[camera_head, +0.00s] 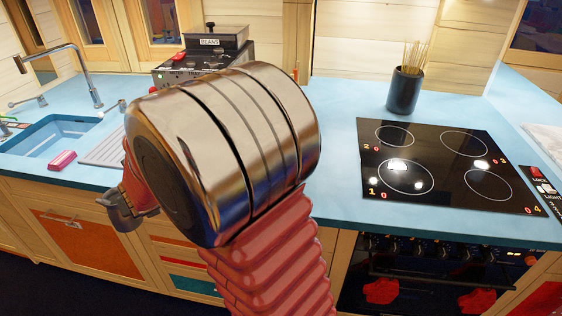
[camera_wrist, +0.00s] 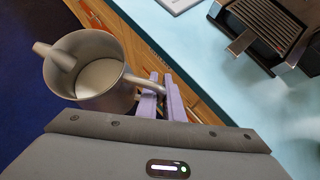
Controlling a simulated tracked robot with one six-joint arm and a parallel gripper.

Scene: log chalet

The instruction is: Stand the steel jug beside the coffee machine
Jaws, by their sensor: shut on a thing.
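In the wrist view the steel jug (camera_wrist: 118,93) is upright or nearly so, its open mouth showing a pale inside. My gripper (camera_wrist: 160,84), with lilac fingers, is shut on the jug's handle at its right side. The jug is in front of the cabinets, off the counter's edge. The coffee machine (camera_head: 205,58) stands at the back of the counter in the head view, partly hidden by my arm. In the head view my arm hides most of the gripper and jug.
The blue counter (camera_head: 335,130) has clear room right of the machine. A black hob (camera_head: 440,160) lies further right, with a dark pot of sticks (camera_head: 404,92) behind it. At left are a sink (camera_head: 50,135), a tap (camera_head: 88,75) and a pink sponge (camera_head: 62,160).

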